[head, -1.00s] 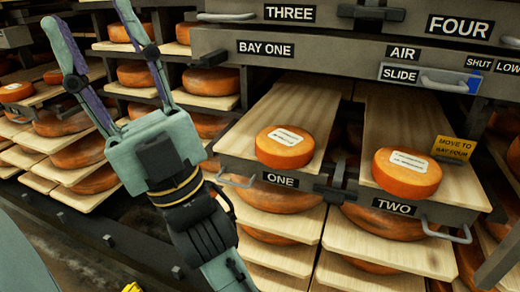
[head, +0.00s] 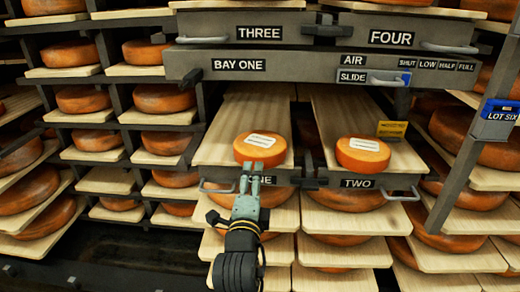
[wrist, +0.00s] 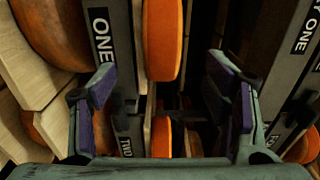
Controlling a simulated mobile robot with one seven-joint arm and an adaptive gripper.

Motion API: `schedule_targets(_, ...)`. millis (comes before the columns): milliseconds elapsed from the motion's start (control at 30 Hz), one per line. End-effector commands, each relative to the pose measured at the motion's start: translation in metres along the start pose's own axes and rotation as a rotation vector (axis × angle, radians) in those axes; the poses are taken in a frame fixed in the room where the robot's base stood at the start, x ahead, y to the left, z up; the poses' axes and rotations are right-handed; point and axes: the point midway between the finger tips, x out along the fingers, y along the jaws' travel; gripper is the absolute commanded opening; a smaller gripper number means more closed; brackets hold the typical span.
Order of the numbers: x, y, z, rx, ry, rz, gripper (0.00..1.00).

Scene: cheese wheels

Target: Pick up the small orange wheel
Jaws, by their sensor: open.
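Two small orange wheels with white labels lie flat on pull-out boards in the head view. One wheel (head: 245,153) is at the front of board ONE (head: 248,110), the other (head: 363,156) at the front of board TWO (head: 345,110). They look about the same size. My gripper (head: 254,172) is in front of the wheel on board ONE, its fingers overlapping the wheel's lower edge and part of the ONE label. In the wrist view my gripper (wrist: 160,80) is open, and that wheel (wrist: 163,40) shows between and beyond the fingertips. Contact cannot be told.
A grey beam (head: 220,65) marked BAY ONE crosses above the boards. Metal handles (head: 400,193) stick out at the board fronts. Racks of larger wheels (head: 165,98) stand on both sides. A yellow tag (head: 392,129) stands behind the wheel on TWO.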

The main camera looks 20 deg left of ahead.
Motion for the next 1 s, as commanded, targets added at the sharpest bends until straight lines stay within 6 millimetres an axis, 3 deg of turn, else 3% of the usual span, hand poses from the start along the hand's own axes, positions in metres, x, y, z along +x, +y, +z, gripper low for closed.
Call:
schedule_targets(200,0.033,-0.003,0.001,0.000,-0.001,-0.001,0.69)
schedule_targets(467,0.054,-0.005,0.004,-0.001,-0.004,-0.003,0.69)
schedule_targets(700,0.089,-0.005,0.007,-0.001,-0.004,-0.002,0.69)
schedule_targets(1000,0.095,-0.003,0.007,-0.001,-0.004,-0.004,0.69)
